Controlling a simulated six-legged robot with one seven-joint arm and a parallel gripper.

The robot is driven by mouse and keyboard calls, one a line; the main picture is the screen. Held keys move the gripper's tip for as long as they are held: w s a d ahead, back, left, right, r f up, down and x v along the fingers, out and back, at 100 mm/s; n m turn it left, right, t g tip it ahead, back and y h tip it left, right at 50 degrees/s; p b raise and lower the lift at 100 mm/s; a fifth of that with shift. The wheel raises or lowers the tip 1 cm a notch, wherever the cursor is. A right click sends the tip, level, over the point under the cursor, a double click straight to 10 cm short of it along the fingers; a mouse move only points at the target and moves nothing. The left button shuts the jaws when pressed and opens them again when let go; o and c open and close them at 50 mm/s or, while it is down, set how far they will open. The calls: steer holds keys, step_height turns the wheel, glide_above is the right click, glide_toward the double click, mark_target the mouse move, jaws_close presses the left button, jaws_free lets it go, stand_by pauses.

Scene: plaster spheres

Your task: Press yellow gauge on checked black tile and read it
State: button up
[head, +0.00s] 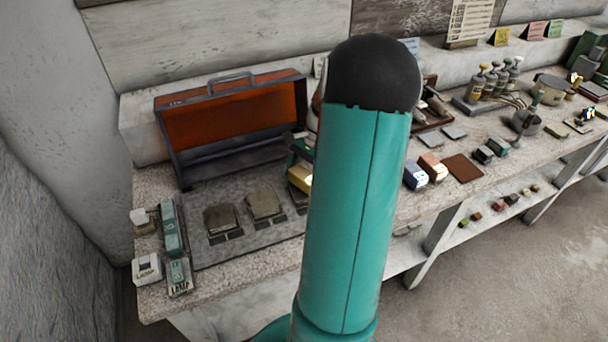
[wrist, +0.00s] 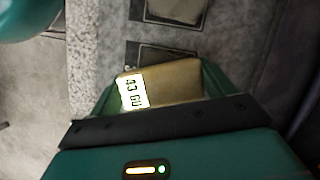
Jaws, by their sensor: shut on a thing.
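The yellow gauge (wrist: 175,80) is between the two green fingers of my gripper (wrist: 160,88) in the wrist view. The gripper is shut on it. Its lit display shows dark digits turned sideways, which I cannot read surely. In the head view the gauge (head: 300,178) shows beside my arm, which hides part of it and most of the gripper. I cannot make out a checked pattern, nor whether the gauge touches anything beneath.
An open orange case (head: 232,122) stands behind a grey mat (head: 200,258) bearing two rough slabs (head: 222,217) (head: 264,204). White and teal lamp blocks (head: 147,268) stand at the left end. Brown and blue blocks (head: 433,168), a brown tile (head: 463,168) and bottles occupy the right.

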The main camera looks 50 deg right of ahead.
steer(key=shift+f, duration=0.5)
stand_by(1.2)
steer(key=shift+r, duration=3.55)
